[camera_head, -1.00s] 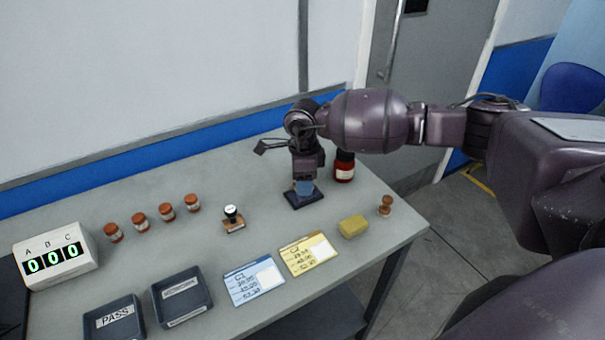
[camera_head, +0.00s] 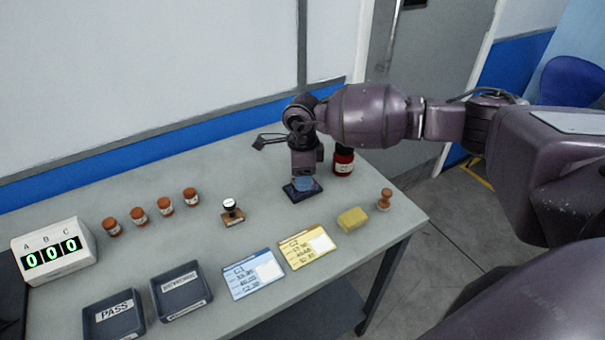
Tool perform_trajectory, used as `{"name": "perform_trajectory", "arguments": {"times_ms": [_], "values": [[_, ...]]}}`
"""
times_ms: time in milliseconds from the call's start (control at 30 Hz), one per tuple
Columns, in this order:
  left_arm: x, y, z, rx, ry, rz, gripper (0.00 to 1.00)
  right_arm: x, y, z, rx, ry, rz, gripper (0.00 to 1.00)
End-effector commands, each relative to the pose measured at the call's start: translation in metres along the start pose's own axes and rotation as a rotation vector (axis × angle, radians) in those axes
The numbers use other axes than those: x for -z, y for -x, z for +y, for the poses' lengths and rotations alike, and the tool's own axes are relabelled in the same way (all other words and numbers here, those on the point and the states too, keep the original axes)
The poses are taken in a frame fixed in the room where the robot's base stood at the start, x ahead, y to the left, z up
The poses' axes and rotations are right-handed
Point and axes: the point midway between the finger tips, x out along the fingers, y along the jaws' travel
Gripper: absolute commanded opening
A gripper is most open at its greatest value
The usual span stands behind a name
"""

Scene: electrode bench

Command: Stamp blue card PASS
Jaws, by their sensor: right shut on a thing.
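The blue card (camera_head: 252,275) lies flat near the bench's front edge, with writing on its left and a blank white box at its right. The PASS tray (camera_head: 114,314) is a dark tray at the front left. My right gripper (camera_head: 303,174) points down over a dark flat pad (camera_head: 302,194) near the back right. It is shut on a small blue thing (camera_head: 304,184), which sits at the pad's face. Its shape is mostly hidden, and I cannot tell whether it touches the pad. A stamp (camera_head: 232,211) with a black-and-white knob stands to the left. My left gripper is not in view.
A yellow card (camera_head: 307,247), a yellow block (camera_head: 352,220) and a wooden stamp (camera_head: 384,199) are at the right. A second dark tray (camera_head: 181,291), several brown jars (camera_head: 165,206) and a counter box (camera_head: 54,251) are left. A red bottle (camera_head: 343,161) stands behind my gripper.

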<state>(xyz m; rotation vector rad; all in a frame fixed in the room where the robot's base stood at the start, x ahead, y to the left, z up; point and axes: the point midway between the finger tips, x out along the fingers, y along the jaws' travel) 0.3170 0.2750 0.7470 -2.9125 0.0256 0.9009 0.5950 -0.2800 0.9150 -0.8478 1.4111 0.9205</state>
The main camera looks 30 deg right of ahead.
Motion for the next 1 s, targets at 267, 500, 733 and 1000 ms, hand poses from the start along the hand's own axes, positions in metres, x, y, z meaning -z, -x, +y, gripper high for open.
{"name": "perform_trajectory", "arguments": {"times_ms": [267, 500, 733, 1000], "values": [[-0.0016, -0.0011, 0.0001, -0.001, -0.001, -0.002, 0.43, 0.0001, -0.0032, -0.0002, 0.000, 0.000, 0.000, 0.35], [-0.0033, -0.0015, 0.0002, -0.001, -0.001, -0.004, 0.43, 0.0000, -0.0055, -0.0003, 0.000, 0.000, 0.000, 0.35], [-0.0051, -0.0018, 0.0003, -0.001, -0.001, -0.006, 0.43, 0.0000, -0.0077, -0.0004, 0.000, 0.000, 0.000, 0.35], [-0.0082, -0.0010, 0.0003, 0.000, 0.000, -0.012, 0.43, 0.0000, -0.0097, -0.0005, 0.000, 0.000, 0.000, 0.34]]}}
